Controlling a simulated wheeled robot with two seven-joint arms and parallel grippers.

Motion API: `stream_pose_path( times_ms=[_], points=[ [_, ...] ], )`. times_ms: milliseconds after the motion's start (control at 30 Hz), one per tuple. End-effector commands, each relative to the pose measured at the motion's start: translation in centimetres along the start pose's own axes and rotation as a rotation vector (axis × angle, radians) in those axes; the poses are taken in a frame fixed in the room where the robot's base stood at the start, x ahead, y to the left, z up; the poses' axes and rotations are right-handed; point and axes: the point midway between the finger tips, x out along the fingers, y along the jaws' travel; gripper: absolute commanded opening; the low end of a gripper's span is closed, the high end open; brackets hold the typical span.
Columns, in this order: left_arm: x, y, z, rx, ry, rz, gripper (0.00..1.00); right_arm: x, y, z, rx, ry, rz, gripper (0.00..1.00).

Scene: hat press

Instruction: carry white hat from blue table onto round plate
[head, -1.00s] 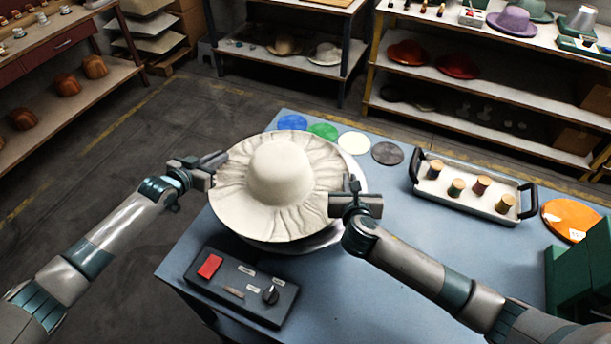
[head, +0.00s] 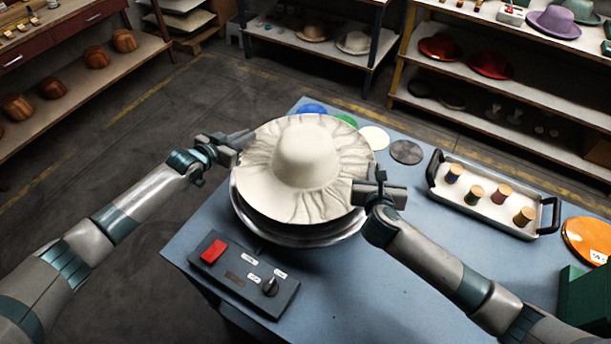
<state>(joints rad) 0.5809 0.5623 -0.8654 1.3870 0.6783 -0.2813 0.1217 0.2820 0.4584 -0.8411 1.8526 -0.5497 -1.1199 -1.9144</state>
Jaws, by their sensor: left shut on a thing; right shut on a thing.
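The white hat (head: 306,150), with a wide wavy brim, is crown up over the round plate (head: 262,232). The metallic plate shows along the hat's front and left. A dark band lies between brim and plate; I cannot tell if they touch. My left gripper (head: 240,139) is shut on the brim's left edge. My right gripper (head: 369,184) is shut on the brim's right edge. The blue table (head: 390,270) extends under and right of the plate. The hat hides most of the plate.
A control box (head: 243,276) with a red button and a knob sits in front of the plate. Coloured discs (head: 374,138) lie behind the hat. A tray (head: 462,205) with several spools and an orange disc (head: 588,240) are at right. Shelves stand behind.

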Motion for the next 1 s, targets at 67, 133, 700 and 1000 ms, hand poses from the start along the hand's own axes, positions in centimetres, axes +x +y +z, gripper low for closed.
stream_pose_path(
  times_ms=[67, 133, 700, 1000],
  points=[
    [0.0, -0.1, 0.1, 0.0, -0.001, -0.002, 0.0, 0.1, -0.2, -0.1, 0.0, -0.001, -0.005, 0.0],
    [0.1, -0.1, 0.3, 0.0, -0.001, -0.002, 0.0, 0.2, -0.2, -0.2, 0.0, -0.001, -0.005, 0.0],
    [1.0, -0.1, 2.5, 0.0, -0.001, -0.002, 0.0, 1.1, -0.2, -2.4, 0.0, -0.001, -0.005, 0.0],
    [1.5, -0.1, 3.9, 0.0, -0.001, -0.002, 0.0, 1.7, -0.2, -3.8, 0.0, -0.001, -0.005, 0.0]
  ],
)
